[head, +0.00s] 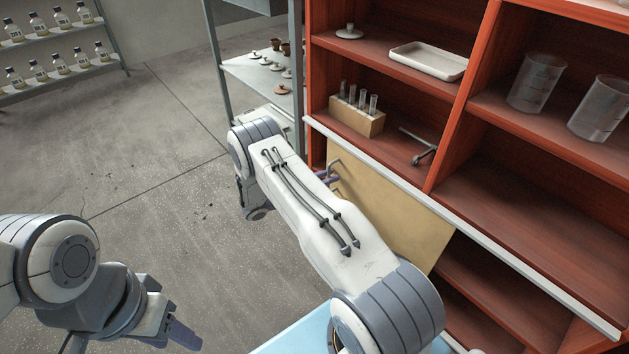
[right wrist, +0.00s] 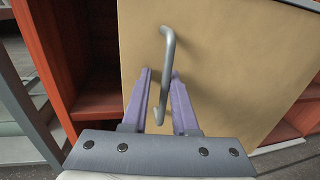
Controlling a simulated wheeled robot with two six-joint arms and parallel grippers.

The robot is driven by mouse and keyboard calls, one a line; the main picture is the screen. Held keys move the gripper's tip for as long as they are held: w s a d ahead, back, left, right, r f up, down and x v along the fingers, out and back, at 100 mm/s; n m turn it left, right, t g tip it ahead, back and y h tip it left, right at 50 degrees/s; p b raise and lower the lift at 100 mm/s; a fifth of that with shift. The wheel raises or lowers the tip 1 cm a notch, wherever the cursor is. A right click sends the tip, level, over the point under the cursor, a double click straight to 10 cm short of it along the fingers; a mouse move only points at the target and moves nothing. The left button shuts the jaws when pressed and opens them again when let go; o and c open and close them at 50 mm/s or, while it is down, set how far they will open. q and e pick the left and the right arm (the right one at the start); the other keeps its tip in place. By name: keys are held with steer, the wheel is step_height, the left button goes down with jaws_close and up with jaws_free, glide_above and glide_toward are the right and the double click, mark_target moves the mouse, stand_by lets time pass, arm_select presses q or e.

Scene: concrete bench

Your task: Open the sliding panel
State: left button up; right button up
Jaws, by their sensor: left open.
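The sliding panel (head: 405,215) is a plain tan board below a white rail on the red cabinet, and it fills most of the right wrist view (right wrist: 235,60). Its grey bar handle (right wrist: 168,60) stands out near the panel's left edge. My right gripper (right wrist: 161,76) is open, with one purple finger on each side of the handle and a visible gap to the left finger. In the head view the arm hides much of this gripper. My left gripper (head: 180,335) is low at the left, open, empty and away from the cabinet.
The cabinet's open shelves hold a tray (head: 428,61), a test-tube rack (head: 356,120), a metal clamp (head: 421,150) and beakers (head: 536,82). The lower compartment right of the panel is uncovered. A grey shelf unit (head: 262,80) stands left of the cabinet.

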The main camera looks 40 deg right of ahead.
steer(key=shift+w+a+r, duration=0.1)
steer(key=shift+r, duration=0.05)
steer(key=s+a+r+m+y+p, duration=0.3)
steer(key=s+a+r+y, duration=0.1)
steer(key=a+r, duration=0.5)
steer(key=s+a+r+m+y+p, duration=0.2)
steer(key=s+a+r+m+y, duration=0.15)
steer(key=a+r, duration=0.6)
steer(key=s+a+r+m+t+y+p, duration=0.15)
steer(key=s+a+r+y+p, duration=0.5)
steer(key=s+a, duration=0.75)
steer(key=w+d+f+n+g+h+b, duration=0.1)
steer(key=w+d+f+n+h, duration=0.3)
steer(key=w+d+f, duration=0.55)
steer(key=w+d+f+n+g+h+b, duration=0.15)
steer(key=w+d+f+h, duration=0.4)
steer(key=w, duration=0.65)
steer(key=d+f+n+t+h, duration=0.1)
steer(key=d+f+n+h, duration=0.3)
steer(key=d+f, duration=0.45)
steer(key=shift+m+h, duration=0.25)
steer(key=shift+m, duration=0.5)
steer(key=d, duration=0.3)
steer(key=d+b, duration=0.1)
steer(key=d, duration=0.2)
steer(key=d+f+b, duration=0.1)
steer(key=d, duration=0.2)
steer(key=shift+s+d, duration=0.1)
steer(key=shift+s, duration=0.25)
